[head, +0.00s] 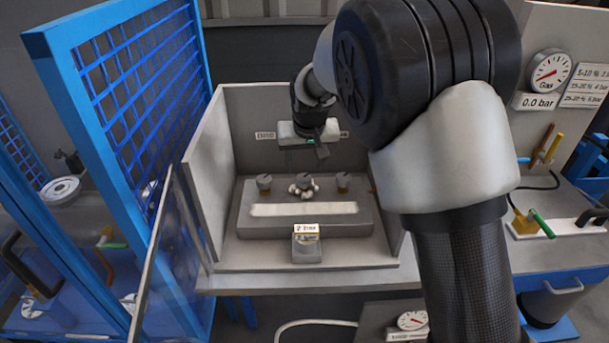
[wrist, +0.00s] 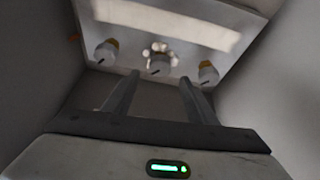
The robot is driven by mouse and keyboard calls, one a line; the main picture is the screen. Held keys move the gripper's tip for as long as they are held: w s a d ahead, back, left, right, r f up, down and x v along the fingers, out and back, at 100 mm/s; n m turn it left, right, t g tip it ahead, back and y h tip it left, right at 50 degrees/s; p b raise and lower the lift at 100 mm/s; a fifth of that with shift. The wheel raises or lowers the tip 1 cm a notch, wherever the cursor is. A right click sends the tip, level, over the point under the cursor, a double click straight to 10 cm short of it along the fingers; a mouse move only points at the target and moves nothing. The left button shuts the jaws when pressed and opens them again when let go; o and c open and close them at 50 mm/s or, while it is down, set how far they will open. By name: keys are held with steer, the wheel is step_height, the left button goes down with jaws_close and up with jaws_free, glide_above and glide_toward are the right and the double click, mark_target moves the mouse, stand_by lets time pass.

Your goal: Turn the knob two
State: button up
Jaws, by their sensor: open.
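Three small knobs stand in a row on a grey panel: a left knob (head: 264,182), a middle knob (head: 304,181) with a pale lobed ring around its base, and a right knob (head: 343,181). No readable number marks any knob as two. My gripper (head: 322,150) is above and behind the row, apart from the knobs. In the wrist view my gripper (wrist: 160,82) has its two fingers spread with nothing between them. The middle knob (wrist: 158,63) shows just beyond the gap, with the outer knobs on either side.
The panel (head: 254,226) sits in a grey box with side walls (head: 209,150). A small block with a label (head: 306,245) stands in front. A blue mesh door (head: 125,100) is at left. A gas gauge (head: 549,70) and valves are at right.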

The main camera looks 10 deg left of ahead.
mark_target(304, 177)
steer(key=x, duration=0.6)
steer(key=shift+w+f, duration=0.1)
steer(key=shift+f, duration=0.2)
steer(key=c, duration=1.1)
